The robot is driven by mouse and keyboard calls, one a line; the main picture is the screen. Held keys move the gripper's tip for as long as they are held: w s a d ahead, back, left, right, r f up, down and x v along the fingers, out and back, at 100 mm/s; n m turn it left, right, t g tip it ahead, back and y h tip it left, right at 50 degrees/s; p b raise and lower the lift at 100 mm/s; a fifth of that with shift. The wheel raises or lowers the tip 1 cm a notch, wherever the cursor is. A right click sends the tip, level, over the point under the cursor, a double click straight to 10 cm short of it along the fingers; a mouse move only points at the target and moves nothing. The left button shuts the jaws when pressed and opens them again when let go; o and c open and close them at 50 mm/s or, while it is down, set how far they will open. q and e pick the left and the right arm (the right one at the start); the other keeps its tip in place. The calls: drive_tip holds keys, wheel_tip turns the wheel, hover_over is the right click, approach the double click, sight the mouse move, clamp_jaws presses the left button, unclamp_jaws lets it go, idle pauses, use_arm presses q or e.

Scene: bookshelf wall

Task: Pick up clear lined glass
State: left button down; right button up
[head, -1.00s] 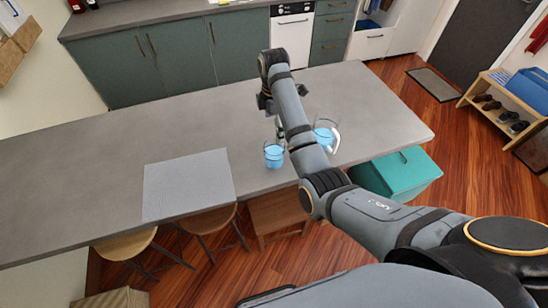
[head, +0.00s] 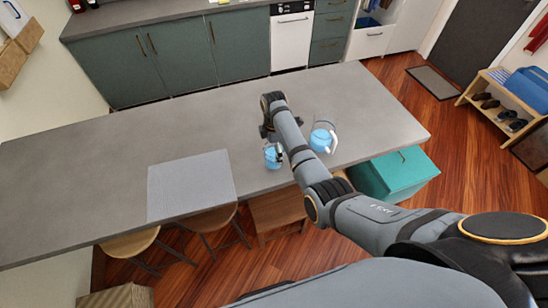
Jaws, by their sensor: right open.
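A clear glass (head: 271,158) with blue in it stands upright near the front edge of the long grey counter (head: 90,180). My right gripper (head: 271,138) is just behind and above the glass in the picture, at the end of my right arm. Its fingers are small and partly hidden by the wrist and arm; it is open. I cannot tell whether the fingers touch the glass or stand around it. My left gripper is not in view.
A clear jug (head: 320,139) with blue in it and a pale handle stands just right of my right forearm. A light grey mat (head: 190,187) lies to the left. A teal bin (head: 398,174) and stools (head: 207,221) stand below the counter edge. The counter's left part is clear.

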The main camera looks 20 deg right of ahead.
drive_tip(key=c, duration=1.7)
drive_tip(key=shift+c, duration=1)
drive_tip(key=shift+w+r, duration=0.1)
